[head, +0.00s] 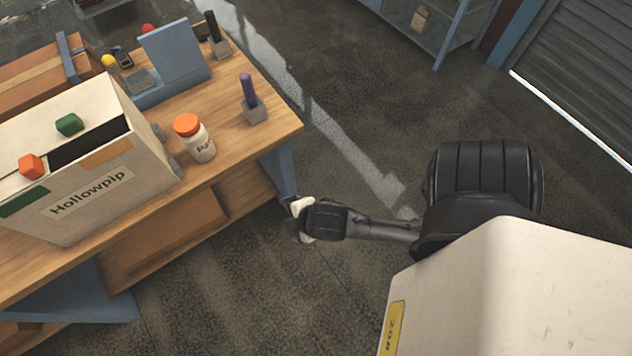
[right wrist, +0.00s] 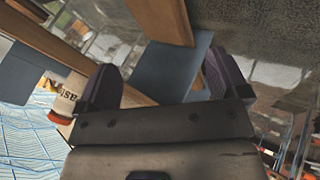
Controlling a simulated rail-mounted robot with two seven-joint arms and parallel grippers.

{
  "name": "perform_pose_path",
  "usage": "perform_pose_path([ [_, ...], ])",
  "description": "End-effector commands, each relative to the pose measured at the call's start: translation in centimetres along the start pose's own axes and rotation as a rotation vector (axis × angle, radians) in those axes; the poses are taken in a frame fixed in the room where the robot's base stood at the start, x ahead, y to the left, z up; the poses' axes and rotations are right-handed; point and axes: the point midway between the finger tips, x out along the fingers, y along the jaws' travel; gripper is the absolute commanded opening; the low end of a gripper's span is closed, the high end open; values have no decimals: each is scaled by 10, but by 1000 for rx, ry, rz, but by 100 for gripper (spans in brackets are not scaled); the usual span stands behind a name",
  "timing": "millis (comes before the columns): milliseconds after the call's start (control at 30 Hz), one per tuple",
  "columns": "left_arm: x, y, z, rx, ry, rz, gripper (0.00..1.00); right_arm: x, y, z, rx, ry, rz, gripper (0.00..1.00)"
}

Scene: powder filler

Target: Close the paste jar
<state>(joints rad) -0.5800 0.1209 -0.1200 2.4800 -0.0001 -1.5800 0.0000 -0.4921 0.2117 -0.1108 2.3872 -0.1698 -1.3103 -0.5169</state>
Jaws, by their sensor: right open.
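The paste jar (head: 201,148) is a white bottle that stands upright near the front right of the workbench. Its orange lid (head: 187,124) sits on top; I cannot tell how tightly. Part of its label shows. My right gripper (head: 299,218) is off the bench's right corner, to the right of the jar and apart from it. In the right wrist view its two dark fingers (right wrist: 160,82) are spread, with nothing held between them. My left gripper is not in view.
A white "Hollowpip" box (head: 135,160) with green and red-orange knobs stands left of the jar on the wooden bench (head: 277,126). A purple-handled item (head: 248,90) stands in a grey block right of it. A blue panel (head: 175,58) stands behind. Floor right of the bench is open.

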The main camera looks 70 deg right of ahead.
Motion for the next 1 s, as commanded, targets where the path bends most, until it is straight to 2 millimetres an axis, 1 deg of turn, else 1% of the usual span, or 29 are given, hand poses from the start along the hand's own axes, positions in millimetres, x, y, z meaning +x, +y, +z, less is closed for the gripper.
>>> perform_pose_path([
  [33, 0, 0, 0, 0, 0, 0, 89, -6, -13, 3, 100, -19, -54, 93],
  [100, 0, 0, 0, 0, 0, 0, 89, -14, -29, 7, 230, -51, -123, 93],
  [200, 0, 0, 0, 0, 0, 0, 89, -25, -48, 10, 380, -97, -199, 93],
  [300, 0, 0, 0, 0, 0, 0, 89, -34, -60, 13, 488, -138, -252, 93],
  [400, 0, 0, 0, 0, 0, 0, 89, -40, -68, 14, 557, -166, -285, 93],
  [600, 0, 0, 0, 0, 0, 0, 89, -44, -74, 16, 607, -190, -308, 93],
  [900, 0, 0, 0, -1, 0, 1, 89, -44, -74, 15, 607, -189, -307, 93],
  [1000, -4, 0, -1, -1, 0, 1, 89, -47, -72, 14, 607, -189, -307, 93],
])
